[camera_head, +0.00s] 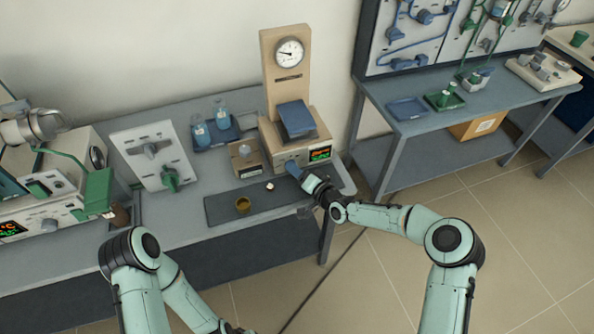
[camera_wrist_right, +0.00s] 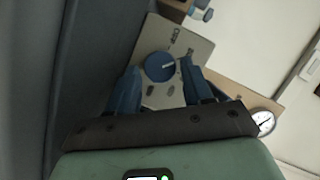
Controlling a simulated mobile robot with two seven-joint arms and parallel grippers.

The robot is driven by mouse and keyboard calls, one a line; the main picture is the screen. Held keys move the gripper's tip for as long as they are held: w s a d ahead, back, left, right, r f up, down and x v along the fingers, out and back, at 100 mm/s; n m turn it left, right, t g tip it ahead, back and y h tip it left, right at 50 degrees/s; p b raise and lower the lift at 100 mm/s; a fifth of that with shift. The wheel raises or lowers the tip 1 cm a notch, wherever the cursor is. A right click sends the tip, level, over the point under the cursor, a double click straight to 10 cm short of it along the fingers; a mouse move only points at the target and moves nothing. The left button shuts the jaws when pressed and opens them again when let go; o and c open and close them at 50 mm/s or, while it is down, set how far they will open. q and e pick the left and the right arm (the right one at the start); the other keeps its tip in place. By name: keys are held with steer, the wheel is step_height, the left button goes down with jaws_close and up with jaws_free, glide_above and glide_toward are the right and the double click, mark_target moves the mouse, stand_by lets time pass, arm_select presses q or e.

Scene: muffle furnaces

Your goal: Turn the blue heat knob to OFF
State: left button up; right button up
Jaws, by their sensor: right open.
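The blue heat knob (camera_wrist_right: 158,68) is a round dial with a light pointer line, on the pale front panel of a beige device (camera_head: 315,140). In the head view the gripper covers the knob. My left arm reaches the bottom edge; its gripper is out of view.
A lit display (camera_head: 320,153) is right of my right gripper. A dark mat (camera_head: 222,211) with a yellow-brown cup (camera_head: 243,205) and a small white item (camera_head: 269,186) lies in front. A gauge (camera_head: 289,53) rises behind. A panel with a green handle (camera_head: 170,180) stands left.

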steer(key=shift+w+a, duration=0.2)
steer(key=c, duration=0.8)
